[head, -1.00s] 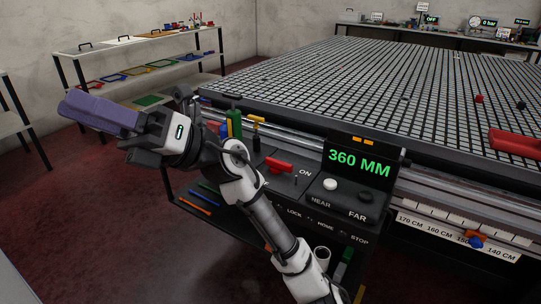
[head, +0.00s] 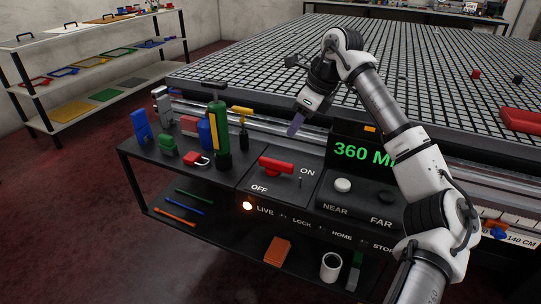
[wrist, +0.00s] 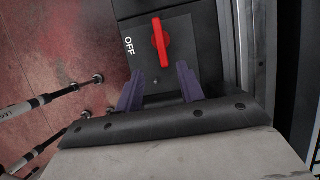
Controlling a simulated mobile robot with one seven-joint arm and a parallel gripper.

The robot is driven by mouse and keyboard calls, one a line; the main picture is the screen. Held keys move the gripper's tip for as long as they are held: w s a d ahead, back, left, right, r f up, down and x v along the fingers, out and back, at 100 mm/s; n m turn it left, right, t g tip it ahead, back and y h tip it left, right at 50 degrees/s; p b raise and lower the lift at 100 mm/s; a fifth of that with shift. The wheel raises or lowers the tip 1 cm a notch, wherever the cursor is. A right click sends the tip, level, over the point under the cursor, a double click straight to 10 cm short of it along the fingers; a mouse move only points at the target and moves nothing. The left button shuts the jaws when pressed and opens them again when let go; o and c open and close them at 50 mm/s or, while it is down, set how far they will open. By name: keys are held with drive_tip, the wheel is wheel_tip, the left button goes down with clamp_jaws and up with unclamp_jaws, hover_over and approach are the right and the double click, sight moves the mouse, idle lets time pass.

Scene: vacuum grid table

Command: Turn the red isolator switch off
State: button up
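The red isolator switch (head: 277,166) is a bar handle on the dark sloped panel (head: 303,200), with OFF printed at its lower left and ON at its upper right. In the wrist view the red handle (wrist: 160,44) lies lengthwise up the picture, with OFF to its left; the ON label is not visible there. My gripper (head: 295,126) points down above and behind the switch, apart from it. In the wrist view its two purple fingers (wrist: 160,85) are spread with nothing between them, and the handle lies beyond the tips.
The green 360 MM display (head: 360,152) and the NEAR and FAR knobs (head: 343,185) are right of the switch. A green bottle (head: 221,140), a red padlock (head: 197,160) and other items stand left. The grid table (head: 250,72) is behind.

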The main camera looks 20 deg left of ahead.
sight(276, 161)
drive_tip(key=x, duration=1.3)
drive_tip(key=shift+f, duration=0.35)
clamp_jaws()
